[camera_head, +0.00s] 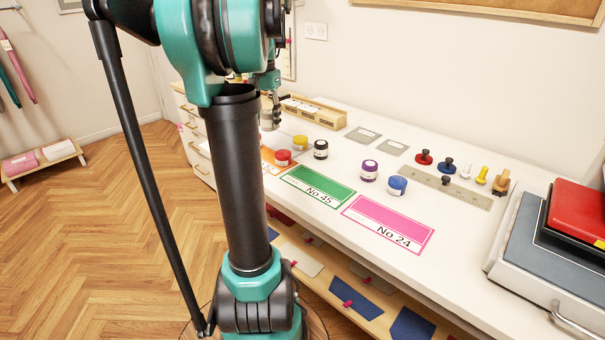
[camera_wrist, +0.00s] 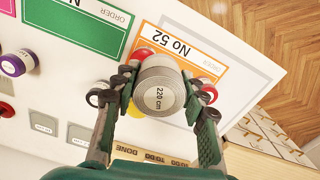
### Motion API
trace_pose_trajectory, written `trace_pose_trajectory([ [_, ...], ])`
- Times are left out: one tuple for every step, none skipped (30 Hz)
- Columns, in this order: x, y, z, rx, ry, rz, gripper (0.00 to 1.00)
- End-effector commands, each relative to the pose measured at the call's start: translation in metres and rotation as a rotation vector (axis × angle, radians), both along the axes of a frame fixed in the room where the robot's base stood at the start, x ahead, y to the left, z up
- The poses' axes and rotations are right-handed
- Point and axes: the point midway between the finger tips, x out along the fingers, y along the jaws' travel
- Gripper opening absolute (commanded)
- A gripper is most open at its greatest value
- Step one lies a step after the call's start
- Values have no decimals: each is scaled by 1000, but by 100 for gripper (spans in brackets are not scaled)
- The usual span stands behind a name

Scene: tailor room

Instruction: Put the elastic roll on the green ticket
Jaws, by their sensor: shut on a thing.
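The elastic roll (camera_wrist: 158,92) is a grey-white roll marked "220 cm". My gripper (camera_wrist: 163,86) is shut on it, with one finger on each side. In the wrist view it shows over the orange No 52 ticket (camera_wrist: 188,40). The green ticket (camera_head: 318,188), No 45, lies flat on the white table between the orange and pink tickets, and it also shows at the top left of the wrist view (camera_wrist: 72,25). In the head view my gripper (camera_head: 271,100) is partly hidden behind my arm, left of and beyond the green ticket.
A red spool (camera_head: 283,157), a yellow spool (camera_head: 300,142) and a black spool (camera_head: 321,149) stand beyond the green ticket. Purple (camera_head: 369,170) and blue (camera_head: 397,185) spools stand behind the pink ticket (camera_head: 388,225). The green ticket's top looks clear.

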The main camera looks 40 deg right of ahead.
Motion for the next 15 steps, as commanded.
trace_pose_trajectory([
  [-21, -14, 13, 0, 0, -78, 16],
  [-32, -20, 20, 0, 0, -119, 16],
  [-45, -27, 28, 0, 0, -171, 16],
  [-54, -32, 34, 0, 0, -207, 16],
  [-63, -36, 39, 0, 0, -239, 16],
  [-73, -40, 45, 0, 0, -278, 16],
  [-79, -43, 49, 0, 0, -303, 16],
  [-85, -45, 52, 0, 0, -324, 16],
  [-91, -48, 56, 0, 0, -349, 16],
  [-95, -49, 58, 0, 0, -362, 16],
  [-98, -50, 59, 0, 0, -373, 16],
  [-101, -51, 59, 0, 0, -385, 16],
  [-102, -51, 58, 0, 0, -391, 16],
  [-103, -52, 56, 0, 0, -395, 16],
  [-103, -52, 51, 0, 0, -397, 16],
])
